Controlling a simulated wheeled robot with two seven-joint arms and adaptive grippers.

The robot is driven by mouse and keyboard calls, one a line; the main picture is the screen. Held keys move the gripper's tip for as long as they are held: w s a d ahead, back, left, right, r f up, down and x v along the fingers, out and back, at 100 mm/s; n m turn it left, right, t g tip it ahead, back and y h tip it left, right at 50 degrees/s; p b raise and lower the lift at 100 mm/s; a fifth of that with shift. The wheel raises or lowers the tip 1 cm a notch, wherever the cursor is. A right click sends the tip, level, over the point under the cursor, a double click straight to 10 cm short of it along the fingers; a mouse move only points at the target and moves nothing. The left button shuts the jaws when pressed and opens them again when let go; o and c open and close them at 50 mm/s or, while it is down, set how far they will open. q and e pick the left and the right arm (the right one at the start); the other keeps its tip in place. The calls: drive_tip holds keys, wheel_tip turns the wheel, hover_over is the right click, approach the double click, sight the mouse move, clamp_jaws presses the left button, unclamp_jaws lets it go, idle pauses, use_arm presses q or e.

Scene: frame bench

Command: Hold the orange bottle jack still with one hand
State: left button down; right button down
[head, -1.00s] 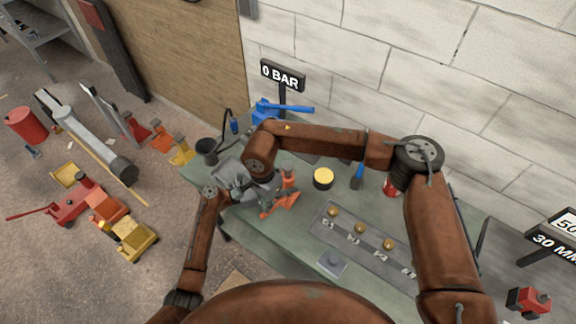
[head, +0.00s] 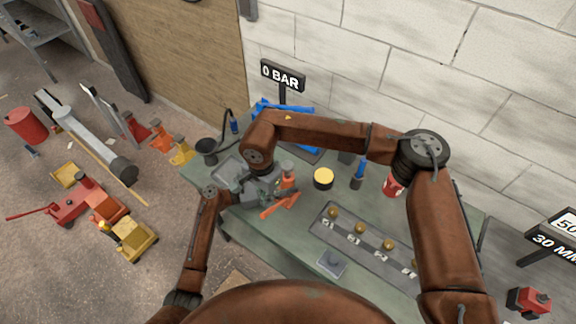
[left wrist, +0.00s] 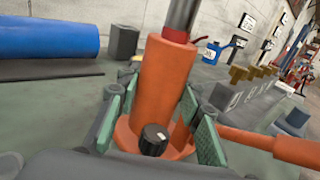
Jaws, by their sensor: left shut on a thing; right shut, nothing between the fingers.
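The orange bottle jack (head: 288,178) stands upright on the green bench, and its orange lever points toward the lower left in the head view. In the left wrist view the jack's body (left wrist: 165,85) rises close up with a metal ram on top and a black knob low in front. My left gripper (left wrist: 158,118) has its green-padded fingers on both sides of the jack's lower body, shut on it. My right gripper (head: 262,192) is shut and empty beside the jack. The two grey hands overlap in the head view, and their fingertips are partly hidden.
A yellow-topped black pot (head: 323,178), a blue-handled tool (head: 359,175) and a red can (head: 393,184) stand right of the jack. A tray with brass knobs (head: 360,243) lies in front. A blue cylinder (left wrist: 50,38) lies behind. A "0 BAR" sign (head: 282,75) stands at the back.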

idle(0.3)
use_arm(q)
drive_tip(key=c, duration=1.3)
unclamp_jaws()
drive_tip(key=shift+o, duration=0.2)
